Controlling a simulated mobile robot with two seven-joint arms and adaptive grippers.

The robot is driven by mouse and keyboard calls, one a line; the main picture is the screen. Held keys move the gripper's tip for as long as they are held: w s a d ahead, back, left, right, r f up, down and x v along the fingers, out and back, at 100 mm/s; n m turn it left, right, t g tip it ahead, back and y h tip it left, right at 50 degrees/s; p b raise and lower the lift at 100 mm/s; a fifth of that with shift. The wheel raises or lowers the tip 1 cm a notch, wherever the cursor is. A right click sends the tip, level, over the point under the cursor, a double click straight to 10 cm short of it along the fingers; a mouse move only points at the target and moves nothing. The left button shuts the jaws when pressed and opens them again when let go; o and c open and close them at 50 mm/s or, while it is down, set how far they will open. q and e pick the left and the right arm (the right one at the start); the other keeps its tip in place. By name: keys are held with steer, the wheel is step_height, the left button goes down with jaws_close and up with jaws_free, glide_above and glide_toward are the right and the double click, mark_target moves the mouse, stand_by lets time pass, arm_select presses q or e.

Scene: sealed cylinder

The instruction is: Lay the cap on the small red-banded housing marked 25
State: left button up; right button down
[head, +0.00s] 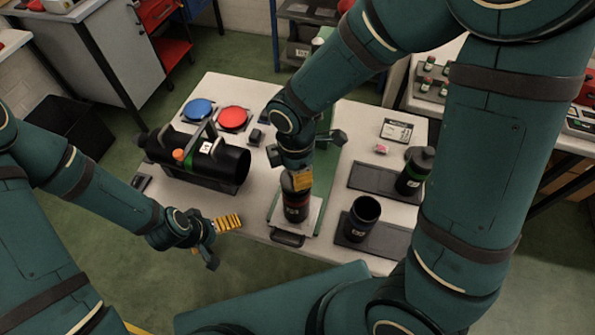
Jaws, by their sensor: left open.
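A small dark housing with a red band (296,208) stands upright on a pale plate at the front middle of the table. Its label is too small to read. My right gripper (301,182) points down directly over its top, with a yellow finger pad at or just above the rim. The gripper hides the top, so I cannot tell whether a cap is there or in the jaws. My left gripper (226,226) is open and empty near the table's front left edge, apart from the housing. A blue disc (199,109) and a red disc (233,118) lie at the back left.
A large black cylinder (228,163) lies in a cradle at left. An open dark housing (364,216) and a green-banded one with a dark top (411,177) stand on dark trays at right. A black handle (288,239) is at the front edge.

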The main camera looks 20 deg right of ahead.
stand_by(0.8)
steer(key=shift+c, duration=0.4)
jaws_free()
steer(key=shift+r+p, duration=2.1)
steer(key=shift+r, duration=0.35)
